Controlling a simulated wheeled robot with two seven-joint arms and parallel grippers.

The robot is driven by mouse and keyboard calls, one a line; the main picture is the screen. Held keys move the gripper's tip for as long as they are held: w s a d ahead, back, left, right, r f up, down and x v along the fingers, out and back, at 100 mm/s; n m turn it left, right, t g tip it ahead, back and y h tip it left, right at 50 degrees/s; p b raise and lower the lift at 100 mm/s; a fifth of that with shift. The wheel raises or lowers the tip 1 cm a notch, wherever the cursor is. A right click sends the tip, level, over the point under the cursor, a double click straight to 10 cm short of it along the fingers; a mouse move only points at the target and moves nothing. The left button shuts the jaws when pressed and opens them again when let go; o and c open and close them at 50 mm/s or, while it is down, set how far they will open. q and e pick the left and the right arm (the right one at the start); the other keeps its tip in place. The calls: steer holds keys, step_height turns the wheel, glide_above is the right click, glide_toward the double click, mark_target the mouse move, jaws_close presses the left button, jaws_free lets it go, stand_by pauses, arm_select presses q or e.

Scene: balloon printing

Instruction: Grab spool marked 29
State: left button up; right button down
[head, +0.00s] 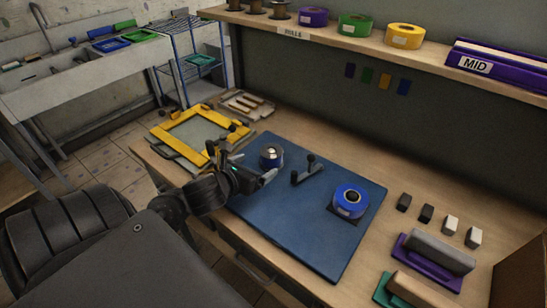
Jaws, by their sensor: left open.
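No number 29 can be read on any spool. A small silver-and-dark spool (271,158) stands upright on the blue mat (300,232). My left gripper (254,167) is open and empty just left of and in front of this spool, its fingers pointing toward it; I cannot tell whether they touch it. Purple (313,16), green (355,25) and yellow (404,36) rolls with pale labels sit farther right. My right gripper is not in view.
A blue roll (350,201) and a dark handled tool (305,170) are on the mat. A yellow frame (187,121) lies at the left. Small blocks (450,224) and a purple-based squeegee (430,268) are at the right. The shelf (335,38) overhangs the back.

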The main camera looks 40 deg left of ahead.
mark_target(265, 160)
arm_select(q)
steer(key=b+x, duration=0.2)
steer(key=shift+w+a+f+b, duration=0.15)
steer(key=shift+w+f+b, duration=0.05)
steer(key=shift+f+b, duration=0.2)
steer(key=shift+x, duration=0.9)
steer(key=shift+w, duration=0.6)
steer(key=x, duration=0.5)
steer(key=shift+a+r, duration=0.1)
steer(key=shift+r, duration=0.05)
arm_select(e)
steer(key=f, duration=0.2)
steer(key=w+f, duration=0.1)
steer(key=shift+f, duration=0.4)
arm_select(q)
steer(key=shift+s, duration=0.1)
steer(key=shift+c, duration=0.4)
steer(key=c, duration=1)
